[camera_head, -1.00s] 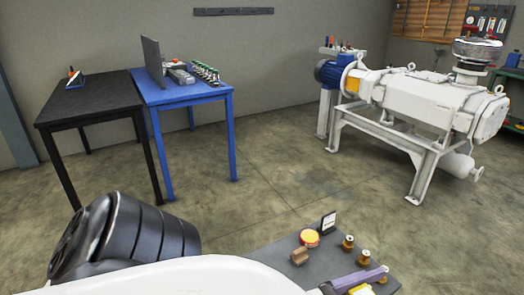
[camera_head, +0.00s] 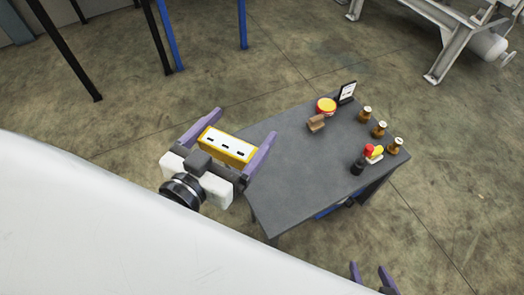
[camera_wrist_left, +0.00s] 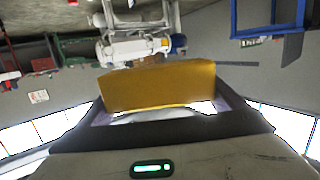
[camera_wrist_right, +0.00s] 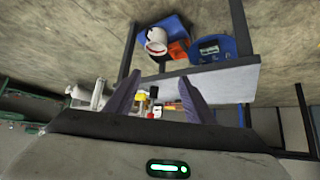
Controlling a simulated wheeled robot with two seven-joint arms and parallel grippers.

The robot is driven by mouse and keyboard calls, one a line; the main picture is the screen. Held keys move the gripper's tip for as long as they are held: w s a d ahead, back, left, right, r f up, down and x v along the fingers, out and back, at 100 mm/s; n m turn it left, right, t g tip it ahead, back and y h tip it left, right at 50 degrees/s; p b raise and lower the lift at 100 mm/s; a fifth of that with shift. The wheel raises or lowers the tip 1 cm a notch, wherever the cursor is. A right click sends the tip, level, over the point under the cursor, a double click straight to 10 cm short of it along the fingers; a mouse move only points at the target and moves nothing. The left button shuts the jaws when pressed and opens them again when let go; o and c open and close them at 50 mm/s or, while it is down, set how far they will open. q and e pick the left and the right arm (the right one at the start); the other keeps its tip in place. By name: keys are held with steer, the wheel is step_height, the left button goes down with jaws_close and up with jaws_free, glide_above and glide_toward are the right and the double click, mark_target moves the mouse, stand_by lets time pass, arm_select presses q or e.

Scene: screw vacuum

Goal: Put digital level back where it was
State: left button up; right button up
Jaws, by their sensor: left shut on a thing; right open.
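The digital level (camera_head: 228,145) is a yellow block with a white face and dark slots. My left gripper (camera_head: 226,142) is shut on it, with one purple finger at each end, and holds it left of the small grey table's (camera_head: 300,175) near left edge. In the left wrist view the level (camera_wrist_left: 160,85) shows as a plain yellow block between the fingers. My right gripper (camera_head: 372,277) is at the bottom edge of the head view, only its fingertips showing. In the right wrist view my right gripper (camera_wrist_right: 158,95) is open and empty, facing a table edge.
On the grey table stand a red-and-yellow round tin (camera_head: 326,105), a brown block (camera_head: 316,123), a small black-framed sign (camera_head: 346,92), several brass-coloured pieces (camera_head: 379,129) and a red-topped item (camera_head: 369,150). The table's left half is clear. A blue bin (camera_wrist_right: 222,45) shows in the right wrist view.

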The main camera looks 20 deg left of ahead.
arm_select(q)
steer(key=w+d+f+m+h+b, duration=0.1)
steer(key=w+d+f+b, duration=0.15)
steer(key=f+b, duration=0.35)
steer(key=w+d+f+h+b, duration=0.1)
steer(key=w+f+b, duration=0.25)
steer(key=f, duration=0.55)
steer(key=m+h+b, duration=0.1)
steer(key=b, duration=1)
glide_above(274, 172)
steer(key=shift+g, duration=0.3)
step_height(274, 172, down, 16)
steer(key=shift+f, duration=0.65)
step_height(274, 172, down, 3)
steer(key=shift+f+b, duration=0.15)
steer(key=shift+b, duration=0.8)
steer(key=shift+f, duration=0.25)
steer(key=shift+r, duration=0.15)
steer(key=shift+f, duration=0.2)
steer(key=o, duration=1)
arm_select(e)
steer(key=w+a+f+g+y, duration=0.1)
steer(key=w+a+f+y, duration=0.1)
steer(key=a+f, duration=0.7)
steer(key=shift+a+n+y, duration=0.25)
steer(key=shift+n+y, duration=0.15)
steer(key=shift+y, duration=0.5)
steer(key=shift+w, duration=0.1)
